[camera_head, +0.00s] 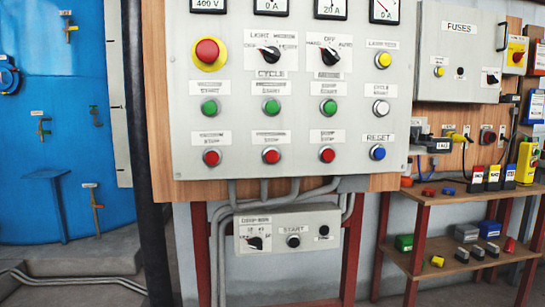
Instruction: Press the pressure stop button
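A grey control panel (240,128) on a wooden board fills the middle of the view. Its bottom row has three red buttons, each under a label with the word STOP: a left one (211,157), a middle one (271,155) and a right one (327,155). The upper words on these labels are too blurred to read surely; the middle label is the longest and may read pressure. Above them sits a row of green START buttons, the middle one (271,107) over the middle red button. Neither of my grippers is in view.
A red emergency button (208,51) on yellow, selector knobs (270,53) and a blue RESET button (377,152) share the panel. A smaller control box (287,230) hangs below. A dark post (146,150) stands left; a loaded shelf (465,193) stands right. Space before the panel looks clear.

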